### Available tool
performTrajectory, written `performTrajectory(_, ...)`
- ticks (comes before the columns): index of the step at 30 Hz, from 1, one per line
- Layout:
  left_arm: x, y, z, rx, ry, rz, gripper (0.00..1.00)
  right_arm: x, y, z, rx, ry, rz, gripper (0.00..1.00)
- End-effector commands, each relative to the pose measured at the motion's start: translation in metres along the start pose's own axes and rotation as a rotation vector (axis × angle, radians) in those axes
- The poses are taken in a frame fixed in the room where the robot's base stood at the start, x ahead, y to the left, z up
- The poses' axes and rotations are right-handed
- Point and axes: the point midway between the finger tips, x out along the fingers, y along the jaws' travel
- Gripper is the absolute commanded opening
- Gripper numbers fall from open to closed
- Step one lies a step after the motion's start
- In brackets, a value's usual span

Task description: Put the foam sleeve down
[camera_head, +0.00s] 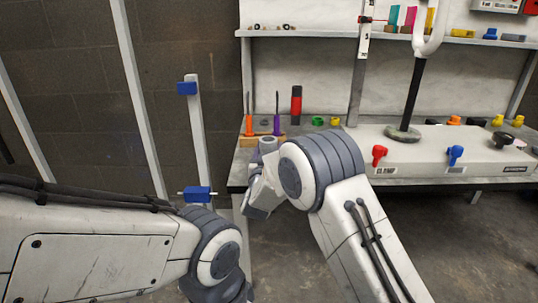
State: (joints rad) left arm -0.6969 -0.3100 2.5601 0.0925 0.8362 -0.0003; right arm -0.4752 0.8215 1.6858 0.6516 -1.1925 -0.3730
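I cannot pick out a foam sleeve for certain. My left arm comes in from the left edge and bends down out of the bottom of the view, so its gripper is out of view. My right arm rises from the lower right and bends left over the bench's left end. Its wrist end (262,198) points down at the bench's left edge. Its fingers cannot be made out, and no held thing shows there.
The grey bench (238,174) carries an orange-handled tool (249,122), a purple-handled tool (277,122), a red-and-black cylinder (296,105) and a clamp box (415,158) with red and blue knobs. A pale post (198,135) with blue blocks stands left.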

Motion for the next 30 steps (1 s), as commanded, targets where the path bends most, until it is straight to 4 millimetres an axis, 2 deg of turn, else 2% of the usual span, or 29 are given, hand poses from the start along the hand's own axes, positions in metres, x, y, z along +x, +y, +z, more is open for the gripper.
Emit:
performTrajectory(11,0.004,0.000,0.000,0.000,0.000,0.000,0.50,0.000,0.001,0.005,0.001,0.002,0.001,0.04)
performTrajectory(12,0.003,0.000,0.000,0.000,0.000,0.000,0.50,0.000,0.001,0.004,0.001,0.002,0.001,0.81)
performTrajectory(13,0.003,0.000,0.000,0.000,0.000,0.000,0.50,0.000,0.001,0.004,0.001,0.002,0.001,0.93)
performTrajectory(14,0.003,0.000,0.000,0.000,0.000,0.000,0.50,0.000,0.001,0.004,0.001,0.002,0.001,0.96)
performTrajectory(25,-0.001,0.000,0.000,0.000,0.000,0.000,0.50,-0.001,0.000,0.000,0.000,0.001,0.000,0.96)
performTrajectory(30,-0.010,0.001,-0.001,0.000,0.000,0.000,0.50,-0.026,-0.001,-0.001,-0.001,-0.001,-0.003,0.96)
